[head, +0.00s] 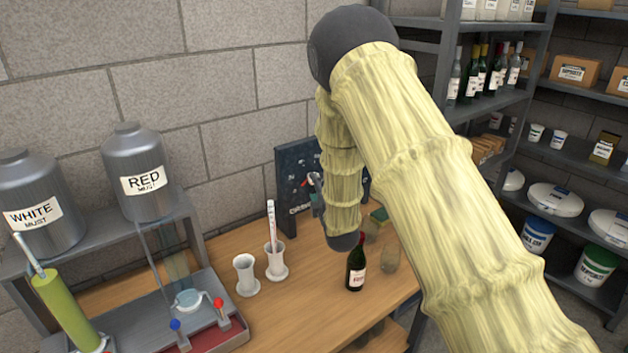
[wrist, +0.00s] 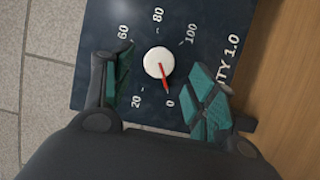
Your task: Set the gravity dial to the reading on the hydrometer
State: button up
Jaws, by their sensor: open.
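The gravity dial is a white round knob (wrist: 155,62) with a red pointer on a dark panel (wrist: 95,25). The pointer is at or very near the 0 mark. Marks 20, 60, 80 and 100 show; 40 is hidden behind a finger. My gripper (wrist: 160,66) is open, its teal-padded fingers on either side of the knob; I cannot tell how far they stand from the panel. In the head view the panel (head: 290,170) stands at the wall, partly behind my arm. The hydrometer (head: 271,215) stands in a white jar (head: 277,264); its reading is too small to make out.
A second white jar (head: 246,277) stands left of the hydrometer. A dark wine bottle (head: 355,270) and a glass (head: 390,258) stand below my arm on the wooden table (head: 300,310). The must tanks (head: 141,180) are at left, stocked shelves at right.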

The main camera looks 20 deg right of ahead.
jog(key=shift+w+p, duration=0.4)
jog(key=shift+w, duration=1.4)
jog(key=c, duration=1)
jog(key=shift+a, duration=0.4)
jog(key=shift+d, duration=0.35)
jog(key=shift+c, duration=0.2)
jog(key=shift+r, duration=0.1)
